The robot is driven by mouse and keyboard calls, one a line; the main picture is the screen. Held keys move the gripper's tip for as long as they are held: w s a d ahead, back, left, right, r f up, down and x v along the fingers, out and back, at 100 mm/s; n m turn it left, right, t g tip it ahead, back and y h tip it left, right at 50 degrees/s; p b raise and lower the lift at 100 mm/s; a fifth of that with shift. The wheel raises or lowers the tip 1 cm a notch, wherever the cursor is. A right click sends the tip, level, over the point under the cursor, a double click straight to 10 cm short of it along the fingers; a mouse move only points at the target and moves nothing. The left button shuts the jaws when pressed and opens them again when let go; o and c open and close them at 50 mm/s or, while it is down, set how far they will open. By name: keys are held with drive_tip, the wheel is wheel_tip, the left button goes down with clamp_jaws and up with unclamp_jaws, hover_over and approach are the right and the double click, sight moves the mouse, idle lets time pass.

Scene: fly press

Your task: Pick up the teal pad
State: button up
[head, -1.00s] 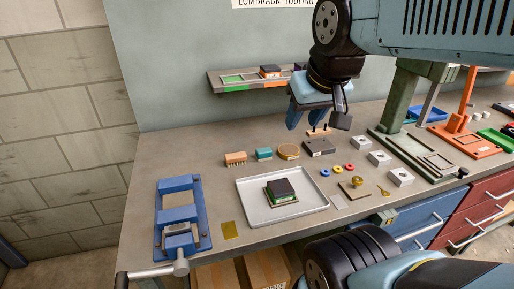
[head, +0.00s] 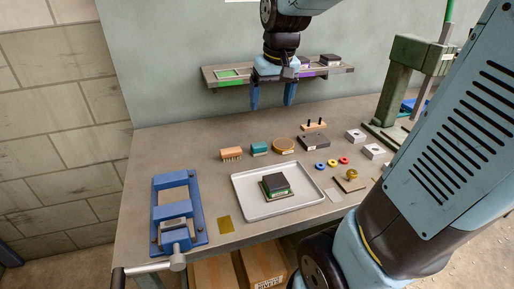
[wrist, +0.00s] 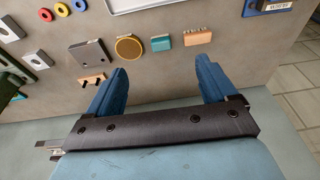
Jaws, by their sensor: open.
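The teal pad (head: 259,148) is a small teal block with a darker lower edge, lying on the bench between an orange-brown brush and a round tan disc. It also shows in the wrist view (wrist: 161,43), ahead of my fingers and between their lines. My gripper (head: 272,105) is open and empty, with blue fingers pointing down. It is above the back of the bench, in front of the shelf, apart from the pad. In the wrist view my gripper (wrist: 160,75) shows both fingers wide apart with bare bench between them.
The brush (head: 231,154) and round disc (head: 284,146) flank the pad closely. A grey tray (head: 247,207) holding a dark block stands in front. A blue vise (head: 180,215) is at the left. A wall shelf (head: 222,83) is behind my gripper. The bench behind the pad is clear.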

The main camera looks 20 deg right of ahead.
drive_tip(key=w+f+g, duration=0.2)
drive_tip(key=w+f, duration=0.5)
drive_tip(key=w, duration=0.2)
hover_over(259, 144)
drive_tip(key=f, duration=0.8)
drive_tip(key=shift+w+a+f, duration=0.1)
drive_tip(key=shift+a+f, duration=0.1)
drive_tip(key=shift+f, duration=0.15)
drive_tip(key=shift+d+f, duration=0.15)
drive_tip(key=shift+f, duration=2.65)
drive_tip(key=c, duration=1.1)
drive_tip(key=shift+o, duration=0.2)
